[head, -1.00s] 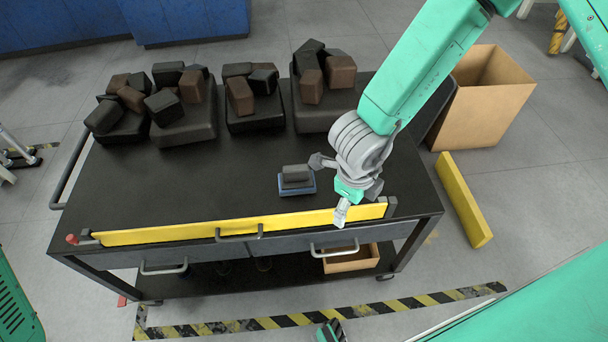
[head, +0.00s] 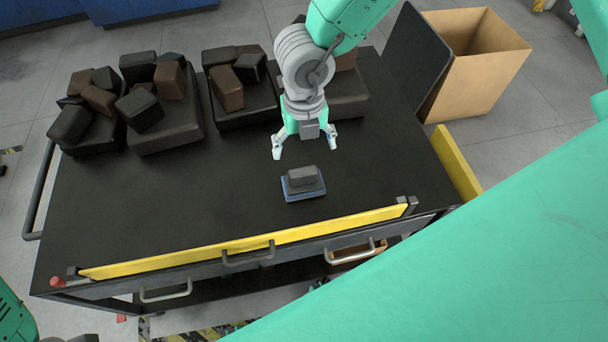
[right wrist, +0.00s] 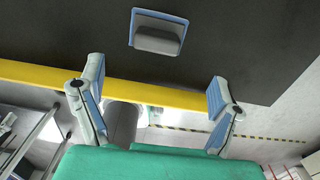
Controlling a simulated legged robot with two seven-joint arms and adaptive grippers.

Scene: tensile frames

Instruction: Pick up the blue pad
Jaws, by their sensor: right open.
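The blue pad (head: 304,194) lies flat on the black cart top, near the yellow front rail, with a dark grey block (head: 302,176) on top of it. The pad also shows at the top of the right wrist view (right wrist: 160,14), with the grey block (right wrist: 157,41) on it. My right gripper (head: 305,149) is open and empty. In the head view its two fingers stand apart just behind the pad and do not touch it. They also show in the right wrist view (right wrist: 155,77). My left gripper is not clearly seen.
Dark trays heaped with black and brown blocks (head: 167,80) stand along the back of the cart top (head: 150,195). A yellow rail (head: 245,243) runs along the front edge. A cardboard box (head: 480,80) stands on the floor at right. The cart top around the pad is clear.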

